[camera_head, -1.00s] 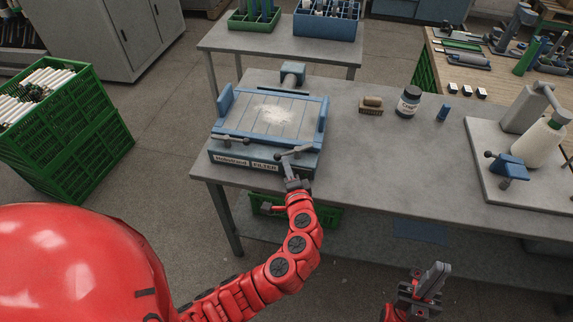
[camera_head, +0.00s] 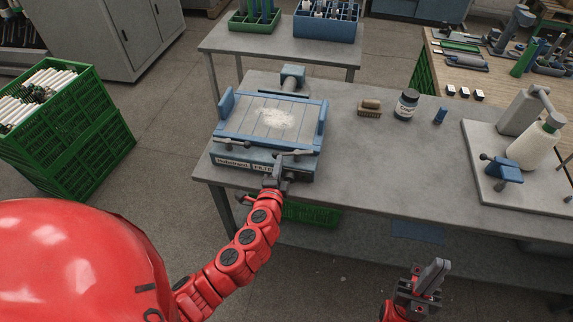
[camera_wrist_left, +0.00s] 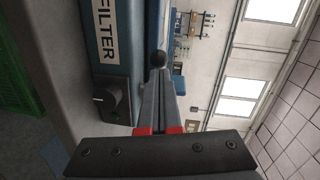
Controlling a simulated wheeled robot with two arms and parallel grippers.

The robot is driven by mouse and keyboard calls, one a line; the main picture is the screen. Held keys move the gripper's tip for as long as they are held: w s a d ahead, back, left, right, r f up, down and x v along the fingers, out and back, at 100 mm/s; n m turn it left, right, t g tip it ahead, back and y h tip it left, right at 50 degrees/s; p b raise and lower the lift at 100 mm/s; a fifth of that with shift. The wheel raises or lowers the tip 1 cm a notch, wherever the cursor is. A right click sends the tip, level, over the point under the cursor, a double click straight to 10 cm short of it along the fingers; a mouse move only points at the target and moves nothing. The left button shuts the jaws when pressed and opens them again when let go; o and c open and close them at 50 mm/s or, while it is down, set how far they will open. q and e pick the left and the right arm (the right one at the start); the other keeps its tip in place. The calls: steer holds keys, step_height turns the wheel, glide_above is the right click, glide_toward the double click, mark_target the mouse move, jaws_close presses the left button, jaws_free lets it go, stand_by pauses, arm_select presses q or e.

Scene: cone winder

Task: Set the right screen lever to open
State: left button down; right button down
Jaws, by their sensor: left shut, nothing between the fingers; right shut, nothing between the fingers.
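The blue filter box (camera_head: 262,162) stands at the left end of the grey table, with labels on its front and pale dust on its slatted top. Its right screen lever (camera_head: 296,153) lies roughly sideways along the front edge; the left lever (camera_head: 231,140) also lies sideways. My left gripper (camera_head: 275,166) is shut, in front of the box by the right lever's left end. In the left wrist view, a dark round knob (camera_wrist_left: 160,58) shows at the tips of the shut fingers (camera_wrist_left: 158,88); contact is unclear. My right gripper (camera_head: 431,275) is shut and empty, away from the table's front.
A brush (camera_head: 369,108), a dark jar (camera_head: 406,104) and a small blue piece (camera_head: 440,115) stand on the table right of the box. A cone winder (camera_head: 530,150) sits on a plate at right. Green crates (camera_head: 75,135) stand on the floor at left.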

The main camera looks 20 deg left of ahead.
arm_select(q)
steer(key=a+m+h, duration=0.1)
steer(key=w+h, duration=0.1)
steer(key=shift+w+a+m+h, duration=0.15)
steer(key=shift+a+m+h, duration=0.15)
steer(key=shift+a+m, duration=0.1)
stand_by(0.6)
steer(key=s+d+r, duration=0.2)
steer(key=s, duration=1)
steer(key=shift+s+b, duration=0.3)
steer(key=shift+s, duration=0.05)
steer(key=shift+d, duration=0.1)
